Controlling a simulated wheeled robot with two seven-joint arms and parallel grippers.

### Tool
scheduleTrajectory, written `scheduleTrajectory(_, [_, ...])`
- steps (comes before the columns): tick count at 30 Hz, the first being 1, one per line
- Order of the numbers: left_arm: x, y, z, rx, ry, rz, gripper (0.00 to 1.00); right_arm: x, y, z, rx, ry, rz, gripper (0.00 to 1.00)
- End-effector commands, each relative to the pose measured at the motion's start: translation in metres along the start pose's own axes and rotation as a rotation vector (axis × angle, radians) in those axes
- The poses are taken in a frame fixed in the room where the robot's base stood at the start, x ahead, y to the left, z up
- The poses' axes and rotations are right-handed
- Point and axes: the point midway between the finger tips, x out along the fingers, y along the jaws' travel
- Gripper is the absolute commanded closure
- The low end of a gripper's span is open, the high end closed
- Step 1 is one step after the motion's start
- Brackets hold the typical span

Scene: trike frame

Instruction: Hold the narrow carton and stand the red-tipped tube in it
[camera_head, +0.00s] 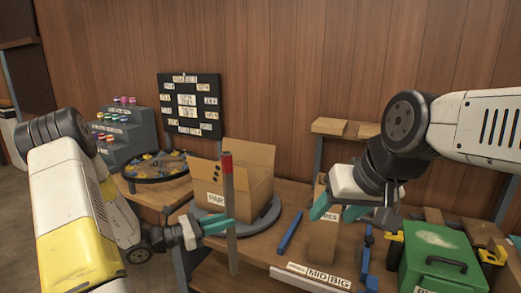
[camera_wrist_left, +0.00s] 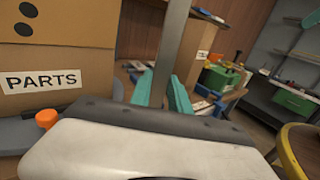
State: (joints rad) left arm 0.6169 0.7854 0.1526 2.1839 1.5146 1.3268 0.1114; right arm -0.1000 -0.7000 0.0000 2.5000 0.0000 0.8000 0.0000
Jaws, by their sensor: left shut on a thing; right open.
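The red-tipped tube (camera_head: 230,190) is a grey, thin, upright tube with a red top end. My left gripper (camera_head: 231,226) is shut on its lower middle and holds it in front of the big parts box. In the left wrist view the grey tube (camera_wrist_left: 172,45) stands between the teal fingers (camera_wrist_left: 165,95); its red end is out of view. The narrow carton (camera_head: 323,240) stands upright on the table to the right, with a partly hidden label. My right gripper (camera_head: 336,211) is open at the carton's upper part, its teal fingers hiding some of it. I cannot tell whether they touch it.
An open cardboard box marked PARTS (camera_head: 250,180) sits on a grey round base (camera_head: 272,214). A blue bar (camera_head: 290,232) lies between it and the carton. A green toolbox (camera_head: 440,264) stands at the right. A label strip (camera_head: 311,277) runs along the table's front edge.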

Motion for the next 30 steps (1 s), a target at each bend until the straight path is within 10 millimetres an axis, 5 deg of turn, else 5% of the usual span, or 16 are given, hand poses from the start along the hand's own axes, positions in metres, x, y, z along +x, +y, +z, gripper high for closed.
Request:
scheduleTrajectory(7, [-0.032, 0.034, -0.052, 0.000, -0.004, 0.136, 1.00, 0.000, 0.000, 0.000, 0.000, 0.000, 0.000, 0.45])
scheduleTrajectory(30, [-0.026, 0.032, -0.045, 0.002, -0.005, 0.168, 1.00, 0.000, 0.000, 0.000, 0.000, 0.000, 0.000, 0.45])
